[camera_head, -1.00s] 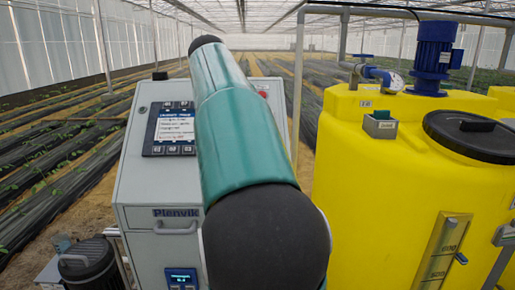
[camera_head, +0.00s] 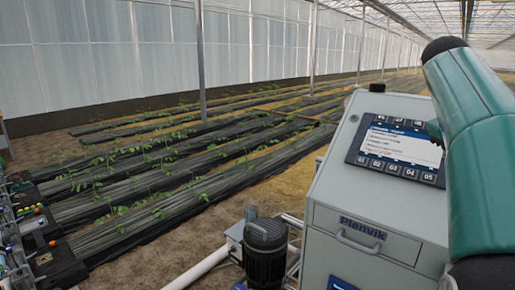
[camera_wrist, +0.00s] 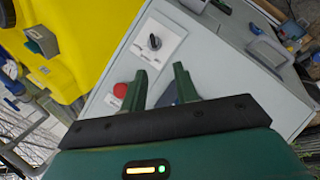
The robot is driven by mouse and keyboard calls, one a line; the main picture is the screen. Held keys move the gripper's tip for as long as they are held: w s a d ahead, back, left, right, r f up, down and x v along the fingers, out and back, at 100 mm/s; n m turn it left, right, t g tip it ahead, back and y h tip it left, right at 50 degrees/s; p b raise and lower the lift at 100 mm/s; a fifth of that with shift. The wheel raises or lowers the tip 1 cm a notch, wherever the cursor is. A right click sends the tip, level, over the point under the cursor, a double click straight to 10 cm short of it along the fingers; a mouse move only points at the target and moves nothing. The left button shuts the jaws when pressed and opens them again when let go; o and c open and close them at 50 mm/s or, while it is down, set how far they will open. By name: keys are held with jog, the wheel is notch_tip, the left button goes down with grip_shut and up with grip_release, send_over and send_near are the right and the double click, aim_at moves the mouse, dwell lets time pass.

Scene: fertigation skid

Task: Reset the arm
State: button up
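My gripper (camera_wrist: 160,85) shows in the wrist view with its two green fingers apart and nothing between them. It is over the grey control cabinet (camera_wrist: 222,60); I cannot tell the exact distance. A black rotary switch (camera_wrist: 155,42) on a white plate lies beyond the fingertips, and a red button (camera_wrist: 120,90) is just left of the left finger. In the head view my green arm (camera_head: 480,130) crosses the right side, partly covering the cabinet (camera_head: 328,190). The gripper itself is hidden there.
A screen panel (camera_head: 400,150) tops the cabinet, with a drawer handle (camera_head: 357,242) below. A dark pump (camera_head: 265,250) and white pipe stand left. Planted rows (camera_head: 150,190) lie beyond. A yellow tank (camera_wrist: 60,45) with a small grey box (camera_wrist: 40,38) is left in the wrist view.

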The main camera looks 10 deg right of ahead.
jog(key=s+a+f+n+t+y, duration=0.1)
jog(key=a+f+t, duration=0.1)
jog(key=a+f, duration=0.35)
jog(key=s+a+f+t+y, duration=0.1)
jog(key=a+f, duration=0.1)
jog(key=a, duration=0.7)
jog(key=a+f+n+t+y, duration=0.1)
jog(key=a+f+t, duration=0.1)
jog(key=a+f, duration=0.35)
jog(key=s+a+f+y, duration=0.1)
jog(key=s+a+f, duration=0.3)
jog(key=a+f, duration=0.2)
jog(key=s+a+f+t+y, duration=0.1)
jog(key=s+a+f, duration=0.3)
jog(key=a+f, duration=0.2)
jog(key=shift+a+f+y, duration=0.25)
jog(key=shift+a+y, duration=0.05)
jog(key=shift+a, duration=0.45)
